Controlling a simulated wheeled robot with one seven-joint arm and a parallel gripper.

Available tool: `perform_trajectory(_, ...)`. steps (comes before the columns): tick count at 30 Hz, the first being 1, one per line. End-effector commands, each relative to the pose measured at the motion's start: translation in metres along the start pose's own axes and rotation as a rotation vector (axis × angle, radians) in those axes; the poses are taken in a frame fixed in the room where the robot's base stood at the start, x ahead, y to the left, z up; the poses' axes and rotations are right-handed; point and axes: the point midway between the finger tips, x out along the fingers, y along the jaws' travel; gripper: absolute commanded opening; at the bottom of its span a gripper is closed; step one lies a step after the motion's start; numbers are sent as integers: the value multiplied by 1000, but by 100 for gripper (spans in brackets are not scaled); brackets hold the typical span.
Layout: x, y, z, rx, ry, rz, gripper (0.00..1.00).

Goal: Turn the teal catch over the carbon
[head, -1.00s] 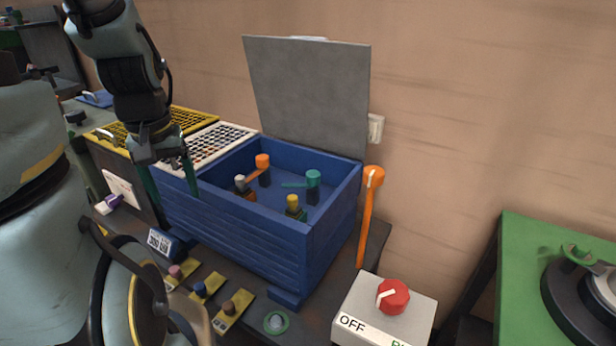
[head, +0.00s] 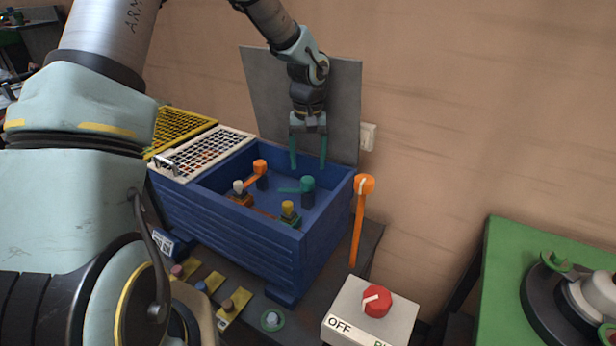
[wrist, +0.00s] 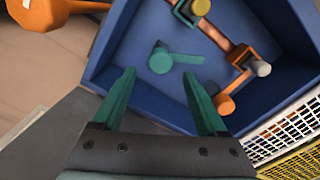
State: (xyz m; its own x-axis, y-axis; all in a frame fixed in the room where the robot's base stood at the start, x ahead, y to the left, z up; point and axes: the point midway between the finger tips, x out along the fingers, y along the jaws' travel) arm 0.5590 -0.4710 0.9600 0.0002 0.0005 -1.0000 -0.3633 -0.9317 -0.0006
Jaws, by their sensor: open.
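The teal catch (head: 307,184) stands on a dark post inside the blue box, its arm pointing left in the head view. In the wrist view the teal catch (wrist: 161,61) lies just beyond and between my fingertips, its arm pointing right. My gripper (head: 308,166) is open and empty, fingers pointing down above the catch, apart from it. A yellow-topped piece on a green base (head: 289,212) and a silver-topped piece on an orange base (head: 239,190) stand nearby; I cannot tell which is the carbon. The teal arm does not lie over the yellow-topped piece.
An orange catch (head: 260,166) points towards the silver-topped piece. The blue box (head: 235,223) has high walls and a raised grey lid (head: 262,100) behind. A white grille (head: 207,152) adjoins it. An orange lever (head: 358,225) and a red switch knob (head: 376,301) stand right.

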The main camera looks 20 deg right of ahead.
Motion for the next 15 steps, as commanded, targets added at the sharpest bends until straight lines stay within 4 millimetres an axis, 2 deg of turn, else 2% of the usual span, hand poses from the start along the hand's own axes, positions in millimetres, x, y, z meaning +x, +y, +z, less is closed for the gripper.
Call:
perform_trajectory(7,43,0,2,3,-4,-1,75)
perform_trajectory(15,63,0,1,1,0,0,75)
